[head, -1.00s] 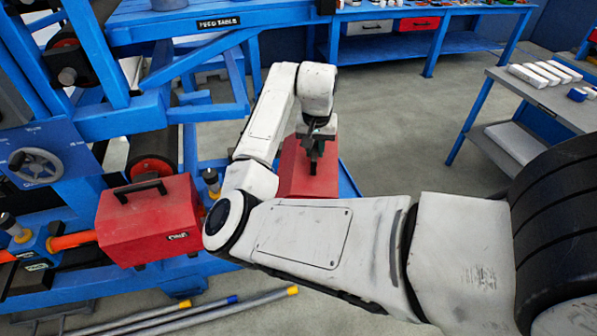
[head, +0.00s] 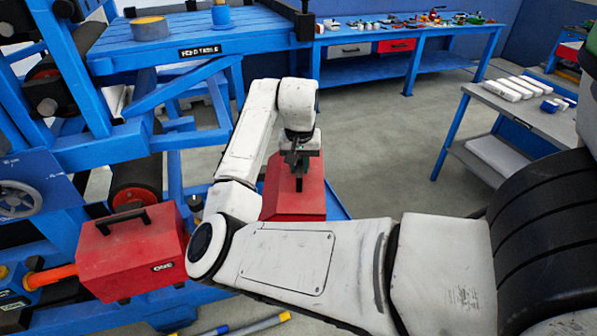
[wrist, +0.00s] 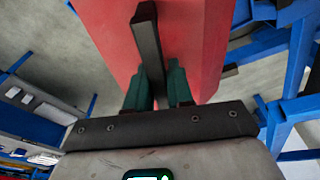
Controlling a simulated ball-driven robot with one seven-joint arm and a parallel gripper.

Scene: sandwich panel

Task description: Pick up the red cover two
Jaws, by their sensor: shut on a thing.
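My gripper (head: 299,178) is shut on the dark handle of a red cover (head: 290,208), seen beyond my arm in the head view. In the wrist view, the black handle bar (wrist: 148,45) stands between the green-padded fingers (wrist: 155,88), with the red cover (wrist: 105,30) behind it. No label shows on this cover, and my arm hides its lower part. I cannot tell whether it rests on the blue frame or hangs just above it. A second red cover (head: 130,252), marked ONE and with a black handle, sits to the left on the blue machine.
The blue machine frame (head: 100,155) is close on the left and behind. A blue feed table (head: 255,38) stands at the back. A grey table (head: 540,120) with white bars is at the right. Open floor (head: 390,150) lies between. Pipes lie on the floor in front.

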